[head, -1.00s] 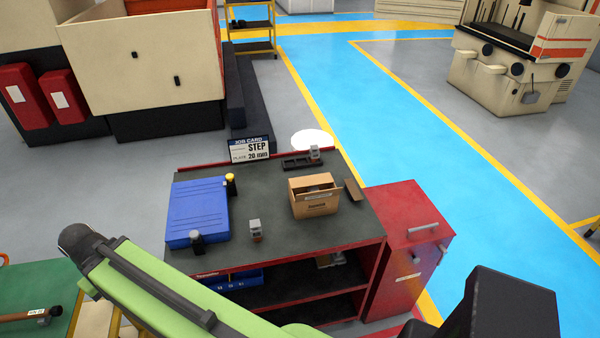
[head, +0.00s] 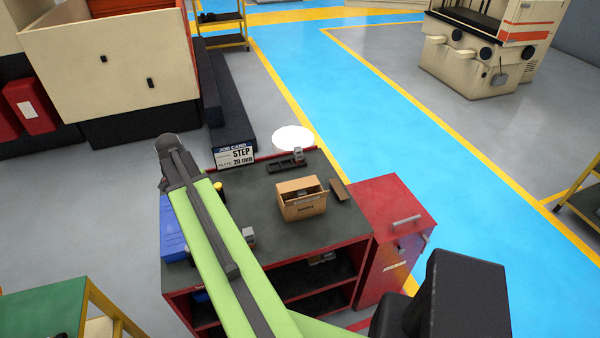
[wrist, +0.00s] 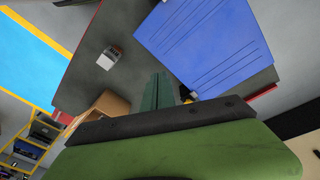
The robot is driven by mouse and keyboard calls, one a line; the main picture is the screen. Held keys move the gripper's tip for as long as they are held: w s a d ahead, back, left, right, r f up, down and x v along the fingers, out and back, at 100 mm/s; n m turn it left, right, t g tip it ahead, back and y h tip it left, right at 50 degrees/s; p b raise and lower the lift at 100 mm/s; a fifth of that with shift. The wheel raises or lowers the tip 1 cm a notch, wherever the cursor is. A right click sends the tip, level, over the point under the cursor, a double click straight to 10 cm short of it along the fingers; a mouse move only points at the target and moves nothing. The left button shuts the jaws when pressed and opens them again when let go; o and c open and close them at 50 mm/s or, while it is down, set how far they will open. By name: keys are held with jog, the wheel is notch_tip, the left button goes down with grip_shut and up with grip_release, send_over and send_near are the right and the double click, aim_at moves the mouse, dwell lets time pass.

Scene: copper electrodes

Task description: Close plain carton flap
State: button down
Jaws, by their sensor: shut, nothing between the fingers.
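A plain brown carton (head: 302,206) stands upright on the dark bench top, right of its middle, with its top open and small things inside. A brown panel (head: 340,190) slants outward at its right side; I cannot tell whether it is joined to the carton. In the wrist view the carton (wrist: 112,103) is partly hidden behind my wrist. My gripper (wrist: 159,88) shows there as teal fingers, shut and empty, apart from the carton and to its right. In the head view my arm reaches over the bench's left part, left of the carton.
A blue case (wrist: 205,45) lies on the bench, largely hidden by my arm in the head view. A small grey block (head: 249,236) stands left of the carton. A black tray (head: 286,163) and job card (head: 235,153) are at the back. A red cabinet (head: 375,210) adjoins the right.

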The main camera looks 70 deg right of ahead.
jog(key=s+d+r+m+g+p, duration=0.1)
jog(key=s+d+r+m, duration=0.1)
jog(key=s+d+m, duration=0.35)
jog(key=s+d+r+m+p, duration=0.2)
jog(key=s+d, duration=0.5)
jog(key=d, duration=0.4)
jog(key=m, duration=0.4)
send_near(302, 187)
jog(key=shift+g, duration=0.3)
jog(key=b+x, duration=0.3)
jog(key=b, duration=0.3)
jog(key=b+x, duration=0.3)
jog(key=b, duration=0.3)
jog(key=shift+w+f+b, duration=0.2)
jog(key=shift+f+b, duration=0.05)
jog(key=shift+b, duration=0.1)
jog(key=shift+f, duration=0.1)
